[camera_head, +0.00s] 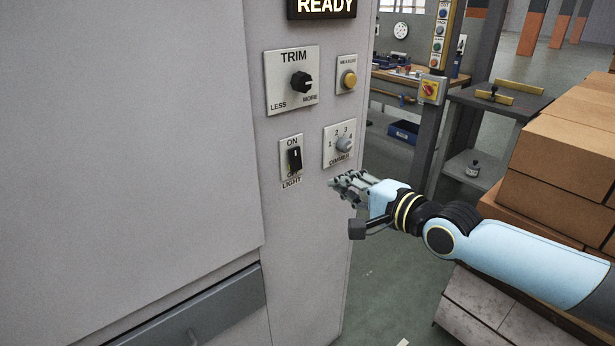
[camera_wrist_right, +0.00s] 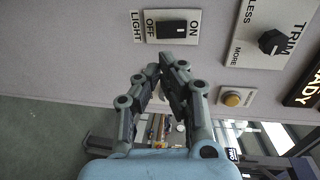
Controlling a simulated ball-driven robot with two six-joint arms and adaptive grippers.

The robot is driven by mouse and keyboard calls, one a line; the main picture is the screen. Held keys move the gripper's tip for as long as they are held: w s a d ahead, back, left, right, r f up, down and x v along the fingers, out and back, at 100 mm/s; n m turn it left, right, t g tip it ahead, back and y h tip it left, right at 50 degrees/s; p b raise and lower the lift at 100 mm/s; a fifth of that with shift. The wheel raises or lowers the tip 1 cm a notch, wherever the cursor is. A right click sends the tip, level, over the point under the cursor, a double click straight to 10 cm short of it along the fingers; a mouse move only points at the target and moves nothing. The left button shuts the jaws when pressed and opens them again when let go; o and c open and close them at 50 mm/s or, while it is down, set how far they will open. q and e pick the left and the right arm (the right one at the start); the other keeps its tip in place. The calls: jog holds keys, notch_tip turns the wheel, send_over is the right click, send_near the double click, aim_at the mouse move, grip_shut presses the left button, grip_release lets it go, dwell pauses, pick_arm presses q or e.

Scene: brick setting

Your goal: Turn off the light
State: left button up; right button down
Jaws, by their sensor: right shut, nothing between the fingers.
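The light switch (camera_head: 294,159) is a black rocker on a pale plate marked ON above, OFF below and LIGHT at the bottom. It also shows near the top of the right wrist view (camera_wrist_right: 172,28), turned sideways. I cannot tell its position for sure. My right gripper (camera_head: 336,183) is shut and empty, in front of the panel, to the right of and a little below the switch. In the right wrist view its fingertips (camera_wrist_right: 166,63) meet just below the switch plate, apart from it. My left gripper is not in view.
A DIMMER knob (camera_head: 344,144) is right of the switch. Above are a TRIM knob (camera_head: 301,83), a yellow MEASURE button (camera_head: 349,79) and a lit READY sign (camera_head: 325,7). A grey drawer (camera_head: 200,310) is lower left.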

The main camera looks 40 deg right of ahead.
aim_at(299, 168)
jog(key=w+b, duration=0.1)
jog(key=w, duration=0.2)
jog(key=w+f+b, duration=0.1)
jog(key=w+b, duration=0.1)
jog(key=w, duration=0.1)
jog(key=w+f+b, duration=0.1)
jog(key=w+b, duration=0.1)
jog(key=w, duration=0.1)
jog(key=shift+w+a, duration=0.35)
jog(key=shift+w, duration=0.05)
jog(key=shift+w+r+b, duration=0.1)
jog(key=shift+w+b, duration=0.3)
jog(key=shift+w, duration=0.2)
jog(key=shift+w+a+t+b, duration=0.1)
jog(key=shift+w+t+b, duration=0.25)
jog(key=shift+b, duration=0.85)
jog(key=shift+s, duration=0.1)
